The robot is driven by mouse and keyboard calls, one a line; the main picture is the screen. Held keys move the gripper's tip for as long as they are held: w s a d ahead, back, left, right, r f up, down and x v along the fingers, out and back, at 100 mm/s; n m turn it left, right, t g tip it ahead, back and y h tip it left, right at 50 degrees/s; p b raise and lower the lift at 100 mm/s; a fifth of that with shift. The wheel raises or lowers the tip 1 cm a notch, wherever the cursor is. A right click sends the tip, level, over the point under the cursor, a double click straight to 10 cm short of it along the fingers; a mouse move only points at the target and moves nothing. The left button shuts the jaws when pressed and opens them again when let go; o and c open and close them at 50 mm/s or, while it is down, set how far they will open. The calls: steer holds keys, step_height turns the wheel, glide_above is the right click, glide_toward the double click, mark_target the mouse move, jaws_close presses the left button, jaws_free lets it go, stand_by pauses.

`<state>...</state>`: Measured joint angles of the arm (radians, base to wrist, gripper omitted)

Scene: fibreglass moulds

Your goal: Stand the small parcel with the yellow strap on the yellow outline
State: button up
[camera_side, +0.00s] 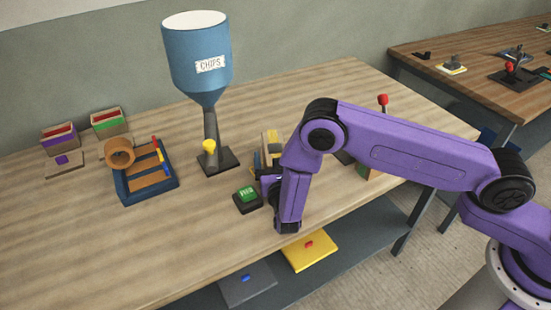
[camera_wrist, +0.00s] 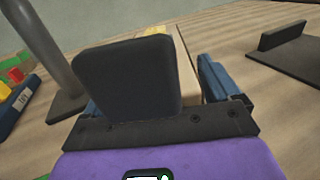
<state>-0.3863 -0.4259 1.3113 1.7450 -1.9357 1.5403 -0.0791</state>
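A tan parcel (camera_side: 276,149) with yellow on its top stands beside the hopper, partly hidden behind my gripper (camera_side: 268,180). In the wrist view the tan parcel (camera_wrist: 186,72) shows between my gripper's two blue fingers (camera_wrist: 155,95), with a yellow patch at its far end. A black plate in front hides most of the parcel and the left finger. The fingers are apart with the parcel between them; whether both press on it I cannot tell. I cannot make out the yellow outline in either view.
A blue hopper (camera_side: 199,60) marked CHIPS stands behind left. A green button (camera_side: 246,193) sits close left of my gripper. A blue tray (camera_side: 146,172) and two small boxes lie left. A red-knobbed lever (camera_side: 383,101) stands right. The front left table is clear.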

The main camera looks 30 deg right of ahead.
steer(key=shift+r, duration=0.1)
steer(key=shift+s+a, duration=0.15)
steer(key=shift+s, duration=0.1)
steer(key=v, duration=0.2)
steer(key=shift+s+a, duration=0.15)
steer(key=shift+s, duration=0.2)
step_height(320, 180, up, 7)
steer(key=shift+w, duration=0.2)
